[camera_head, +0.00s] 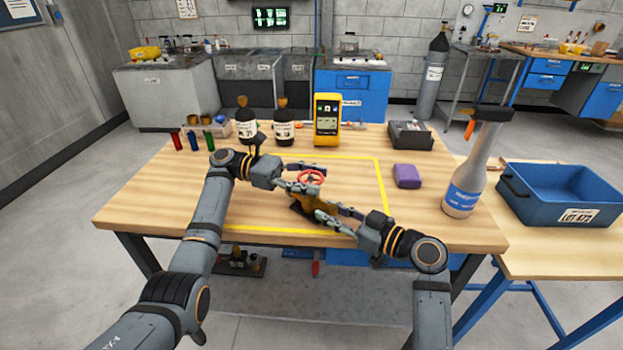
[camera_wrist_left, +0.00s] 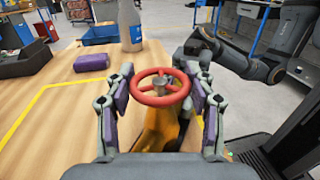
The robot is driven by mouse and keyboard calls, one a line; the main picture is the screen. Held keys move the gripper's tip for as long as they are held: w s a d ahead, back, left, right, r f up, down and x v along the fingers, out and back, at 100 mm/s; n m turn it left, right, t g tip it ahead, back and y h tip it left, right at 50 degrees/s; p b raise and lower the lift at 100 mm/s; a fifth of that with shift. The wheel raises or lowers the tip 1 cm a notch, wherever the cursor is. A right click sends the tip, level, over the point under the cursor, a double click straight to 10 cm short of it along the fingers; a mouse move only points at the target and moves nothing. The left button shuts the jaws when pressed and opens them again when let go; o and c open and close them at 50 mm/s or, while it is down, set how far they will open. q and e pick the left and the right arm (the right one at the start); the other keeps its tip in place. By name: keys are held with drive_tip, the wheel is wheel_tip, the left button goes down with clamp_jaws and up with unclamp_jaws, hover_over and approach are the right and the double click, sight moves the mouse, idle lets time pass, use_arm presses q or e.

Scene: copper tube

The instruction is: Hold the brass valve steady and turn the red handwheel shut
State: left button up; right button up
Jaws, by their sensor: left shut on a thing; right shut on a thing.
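The brass valve (camera_head: 318,200) stands inside the yellow outline on the wooden table, with the red handwheel (camera_head: 312,175) on top. In the left wrist view the handwheel (camera_wrist_left: 160,101) is a spoked ring above the golden valve body (camera_wrist_left: 158,132). My left gripper (camera_head: 312,180) is shut on the handwheel, its purple-padded fingers (camera_wrist_left: 161,95) on either side of the rim. My right gripper (camera_head: 328,212) is shut on the valve body from the right, lower down. Fingers partly hide the valve, and its base is hard to see.
A blue bin (camera_head: 560,208) is on the side table. Dark bottles (camera_head: 284,130), a yellow meter (camera_head: 327,128) and small coloured cylinders (camera_head: 193,141) line the back.

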sight(312, 177)
use_arm(q)
drive_tip(key=shift+w+m+g, duration=0.1)
drive_tip(key=shift+m+g, duration=0.5)
drive_tip(key=shift+g, duration=0.3)
drive_tip(key=shift+f+m+g+y, duration=0.1)
drive_tip(key=shift+m+g+y, duration=0.3)
drive_tip(key=shift+g+y, duration=0.15)
drive_tip(key=o, duration=1.2)
wheel_tip(312, 177, up, 10)
drive_tip(key=shift+r, duration=0.1)
